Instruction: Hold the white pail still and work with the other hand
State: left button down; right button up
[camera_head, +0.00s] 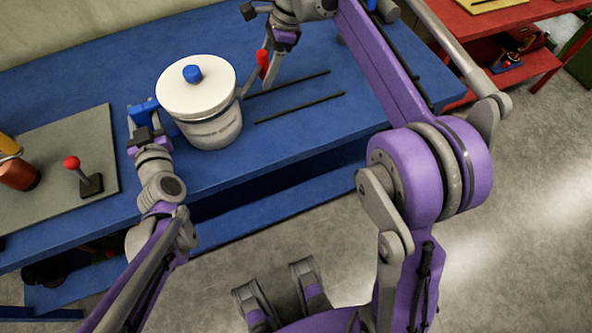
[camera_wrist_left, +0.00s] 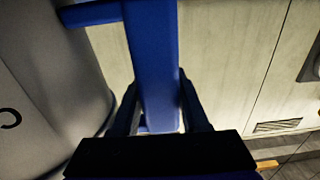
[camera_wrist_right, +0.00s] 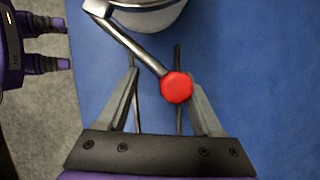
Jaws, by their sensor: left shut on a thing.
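The white pail (camera_head: 212,128) stands upright on the blue table, with a white lid (camera_head: 190,95) and blue knob (camera_head: 192,73) on top. My left gripper (camera_head: 143,115) is shut on the pail's blue side handle (camera_wrist_left: 152,60); the handle runs between its fingers in the left wrist view. A metal lever with a red ball (camera_head: 263,57) sticks out from the pail's right side. My right gripper (camera_wrist_right: 166,100) is open, its fingers on either side of the red ball (camera_wrist_right: 177,87) in the right wrist view. The ball looks nearer one finger; contact is unclear.
Two dark parallel strips (camera_head: 300,107) lie on the blue table (camera_head: 310,130) right of the pail. A grey board (camera_head: 75,140) at left bears a red-knobbed stick (camera_head: 72,163) and an orange-brown cylinder (camera_head: 18,174). A red table (camera_head: 470,30) stands at the upper right.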

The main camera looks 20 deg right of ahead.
jog(key=v, duration=1.2)
jog(key=s+a+f+n+t+h, duration=0.1)
jog(key=s+f+n+h, duration=0.1)
jog(key=s+f+n, duration=0.6)
jog(key=s+a+f+n+t+h, duration=0.2)
jog(key=s+f+n, duration=0.7)
jog(key=s+f, duration=0.5)
jog(key=shift+s+t, duration=0.3)
jog(key=shift+s, duration=0.75)
